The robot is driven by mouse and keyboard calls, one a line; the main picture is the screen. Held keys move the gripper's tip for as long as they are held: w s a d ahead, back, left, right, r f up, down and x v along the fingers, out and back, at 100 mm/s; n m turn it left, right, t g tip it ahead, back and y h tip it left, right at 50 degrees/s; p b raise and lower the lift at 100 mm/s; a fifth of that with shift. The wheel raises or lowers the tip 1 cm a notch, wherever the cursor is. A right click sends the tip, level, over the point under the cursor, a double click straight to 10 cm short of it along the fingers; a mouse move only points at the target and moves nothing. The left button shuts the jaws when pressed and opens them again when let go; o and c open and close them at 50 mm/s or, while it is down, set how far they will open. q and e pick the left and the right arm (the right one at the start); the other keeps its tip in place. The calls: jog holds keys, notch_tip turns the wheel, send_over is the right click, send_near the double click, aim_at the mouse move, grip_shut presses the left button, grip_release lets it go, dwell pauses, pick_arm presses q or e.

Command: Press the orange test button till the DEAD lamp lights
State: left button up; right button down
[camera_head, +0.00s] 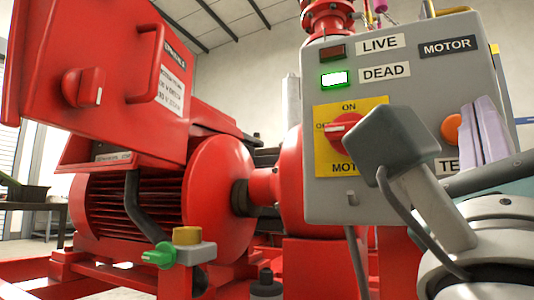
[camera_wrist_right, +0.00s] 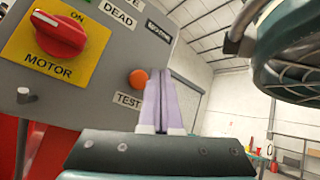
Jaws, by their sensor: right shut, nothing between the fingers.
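The grey control box (camera_head: 424,80) carries the orange test button (camera_head: 451,128) at its right side, above a partly hidden TEST label. The DEAD lamp (camera_head: 335,79) glows bright green; the LIVE lamp (camera_head: 332,52) above it is dark red. My right gripper (camera_head: 484,108) is shut and empty, its pale purple fingers just right of the button. In the right wrist view the button (camera_wrist_right: 138,79) shows beside the fingers (camera_wrist_right: 160,75), near their tips. I cannot tell whether they touch it. My left gripper is not in view.
A red rotary switch (camera_head: 345,130) on a yellow plate sits left of the button, partly covered by my wrist part. A red cabinet (camera_head: 110,60) and red motor (camera_head: 150,200) fill the left. A small hook (camera_head: 351,197) sticks out of the box's lower part.

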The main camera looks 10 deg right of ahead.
jog(key=shift+s+a, duration=0.35)
jog(key=shift+s, duration=0.25)
jog(key=shift+s+a, duration=0.35)
jog(key=shift+s, duration=0.2)
jog(key=shift+w, duration=0.1)
